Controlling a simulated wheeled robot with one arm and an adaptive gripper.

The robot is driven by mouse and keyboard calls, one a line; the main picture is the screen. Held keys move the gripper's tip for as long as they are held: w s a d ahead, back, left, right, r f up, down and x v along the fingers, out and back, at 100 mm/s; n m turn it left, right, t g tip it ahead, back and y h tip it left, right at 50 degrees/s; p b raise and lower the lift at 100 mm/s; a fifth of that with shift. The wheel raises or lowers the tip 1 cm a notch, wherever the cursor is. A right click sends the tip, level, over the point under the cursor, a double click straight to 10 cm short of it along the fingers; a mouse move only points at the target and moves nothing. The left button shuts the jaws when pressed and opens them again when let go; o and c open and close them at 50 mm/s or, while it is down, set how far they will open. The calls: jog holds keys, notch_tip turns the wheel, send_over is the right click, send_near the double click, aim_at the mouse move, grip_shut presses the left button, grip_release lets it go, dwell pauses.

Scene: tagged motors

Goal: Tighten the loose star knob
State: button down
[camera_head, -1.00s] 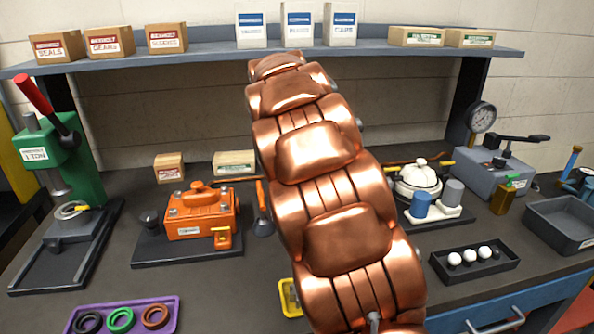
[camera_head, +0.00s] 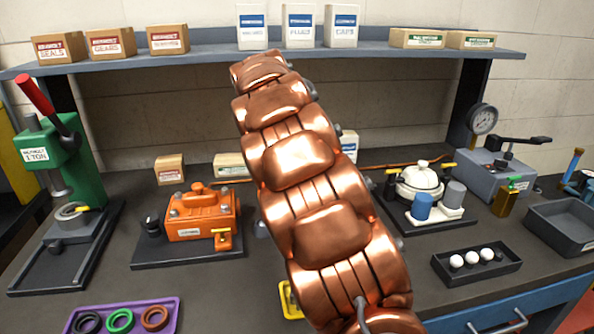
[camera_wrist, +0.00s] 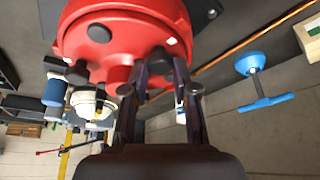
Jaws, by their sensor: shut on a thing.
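A round red housing (camera_wrist: 110,35) with several dark stubs fills the top of the wrist view. My gripper (camera_wrist: 160,68) reaches up to its lower right edge. The dark fingertips are shut on a small part there, apparently the star knob, which the fingers mostly hide; its shape and seating cannot be told. In the head view my copper-coloured arm covers the middle of the bench and hides both my gripper and the red housing.
An orange housing (camera_head: 200,213) stands left of my arm. A white-domed unit (camera_head: 420,178) with blue and grey cylinders and a tray of white balls (camera_head: 440,268) are to the right. A purple tray of rings (camera_head: 165,320) lies front left. A shelf (camera_head: 390,43) with boxes runs behind.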

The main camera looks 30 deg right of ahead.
jog(key=shift+w+r, duration=0.1)
jog(key=shift+r, duration=0.1)
jog(key=c, duration=1.2)
grip_release()
jog(key=shift+c, duration=0.2)
jog(key=o, duration=0.4)
jog(key=shift+f, duration=0.1)
jog(key=shift+c, duration=0.2)
jog(key=v, duration=1.1)
jog(key=shift+a+r, duration=0.2)
jog(key=shift+r, duration=0.15)
